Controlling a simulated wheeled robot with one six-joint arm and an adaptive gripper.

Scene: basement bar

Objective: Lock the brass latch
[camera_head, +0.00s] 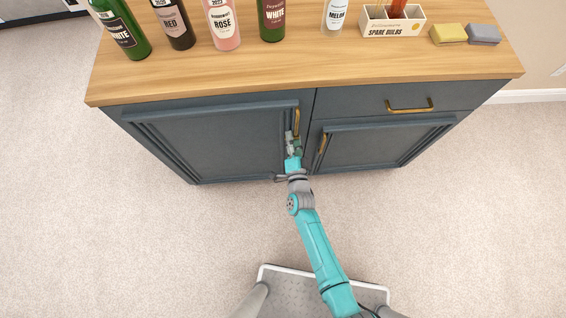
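A dark blue-grey cabinet (220,140) stands ahead with its doors closed. A vertical brass handle (297,120) is on the right edge of the large left door. A shorter brass handle (323,143) is on the left edge of the lower right door. My gripper (294,140) is at the right part of the left door, just below its brass handle and near the gap between the doors. I cannot make out a separate brass latch; the gripper and wrist cover part of that area. The fingers are too small to tell whether they are open or shut, or touching anything.
A drawer with a brass pull (409,106) is above the right door. The wooden top (300,75) overhangs the doors and carries several bottles, a spare bulbs box (392,22) and two sponges (464,34). The carpet (120,240) around the cabinet is clear.

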